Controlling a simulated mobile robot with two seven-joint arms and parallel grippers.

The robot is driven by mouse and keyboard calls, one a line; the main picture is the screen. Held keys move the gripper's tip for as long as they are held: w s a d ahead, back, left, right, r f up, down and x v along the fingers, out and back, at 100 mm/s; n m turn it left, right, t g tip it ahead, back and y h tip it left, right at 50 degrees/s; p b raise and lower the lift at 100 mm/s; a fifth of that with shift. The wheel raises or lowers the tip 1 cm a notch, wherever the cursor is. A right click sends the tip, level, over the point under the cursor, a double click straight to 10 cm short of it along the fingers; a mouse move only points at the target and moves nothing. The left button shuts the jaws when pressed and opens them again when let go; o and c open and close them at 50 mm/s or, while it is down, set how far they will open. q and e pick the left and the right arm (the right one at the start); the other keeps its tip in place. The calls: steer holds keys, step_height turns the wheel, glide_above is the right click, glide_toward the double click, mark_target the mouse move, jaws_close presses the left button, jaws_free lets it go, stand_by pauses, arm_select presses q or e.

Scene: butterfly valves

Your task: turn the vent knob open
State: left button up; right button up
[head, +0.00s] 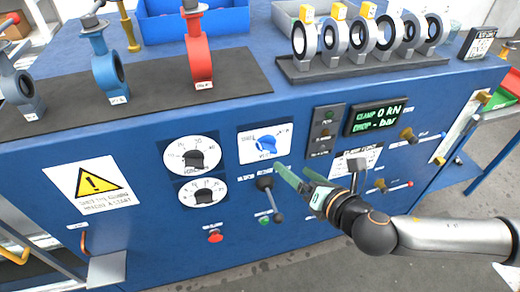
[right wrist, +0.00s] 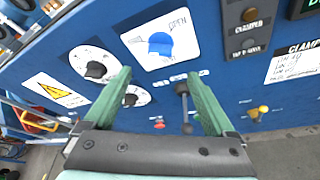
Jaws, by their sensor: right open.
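The vent knob (head: 265,144) is a blue knob on a white label on the front of the blue bench. In the right wrist view the knob (right wrist: 160,43) lies ahead of the fingers, with "OPEN" printed to its upper right. My right gripper (head: 293,171) is open, in front of the panel, a little below and right of the knob. In the right wrist view its two green fingers (right wrist: 160,77) are spread with nothing held between them. The knob appears apart from the fingertips. My left gripper is not in view.
Two black dials (head: 196,159) are left of the knob. A black lever (head: 265,184) sticks out just below it, close to the fingers. A green display (head: 378,117) and small levers are to the right. Valves (head: 199,60) stand on the bench top.

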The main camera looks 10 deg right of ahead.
mark_target(271, 152)
steer(key=x, duration=1.2)
steer(key=shift+f, duration=0.1)
steer(key=c, duration=1.4)
